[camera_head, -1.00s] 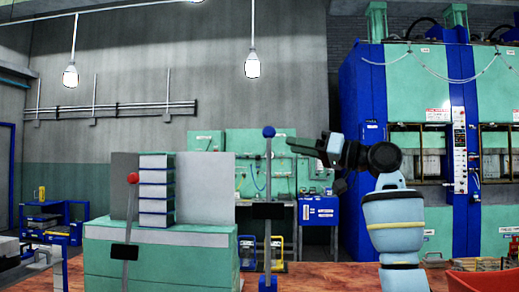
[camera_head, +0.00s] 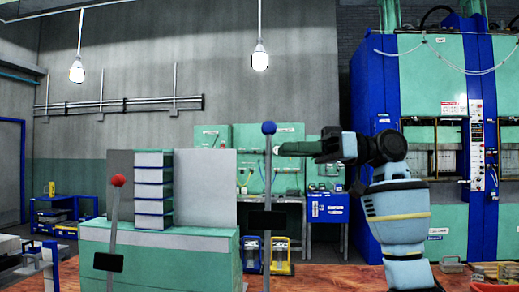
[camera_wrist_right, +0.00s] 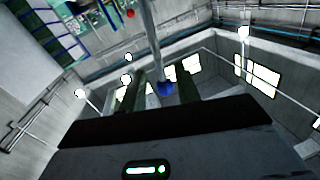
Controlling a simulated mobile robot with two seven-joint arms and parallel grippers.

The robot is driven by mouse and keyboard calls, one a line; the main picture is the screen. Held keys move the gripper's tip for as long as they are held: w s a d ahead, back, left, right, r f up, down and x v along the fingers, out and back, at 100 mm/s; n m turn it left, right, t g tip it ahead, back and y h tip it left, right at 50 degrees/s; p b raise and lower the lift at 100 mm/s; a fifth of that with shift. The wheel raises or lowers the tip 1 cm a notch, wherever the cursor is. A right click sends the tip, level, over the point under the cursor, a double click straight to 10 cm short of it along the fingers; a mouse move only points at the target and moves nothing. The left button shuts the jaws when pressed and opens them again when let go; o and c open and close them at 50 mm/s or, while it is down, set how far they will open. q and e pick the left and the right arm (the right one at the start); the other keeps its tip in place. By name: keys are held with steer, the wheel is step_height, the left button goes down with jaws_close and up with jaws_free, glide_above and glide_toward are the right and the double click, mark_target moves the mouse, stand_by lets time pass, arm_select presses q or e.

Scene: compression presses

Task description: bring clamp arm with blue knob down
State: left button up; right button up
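The clamp arm with the blue knob (camera_head: 269,128) is a thin grey rod (camera_head: 268,172) standing upright, with a black block (camera_head: 266,220) lower down. My right gripper (camera_head: 279,148) comes in from the right, its fingertips beside the rod just below the knob. My left gripper is not in view.
A green and grey machine block (camera_head: 160,255) stands behind the clamp arms, with a stack of white and blue plates (camera_head: 153,190) on it. Tall blue and green presses (camera_head: 420,85) stand at the right. A red bin (camera_head: 490,282) sits at the lower right.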

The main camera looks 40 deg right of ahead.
steer(key=x, duration=0.7)
steer(key=shift+p, duration=0.3)
jaws_close()
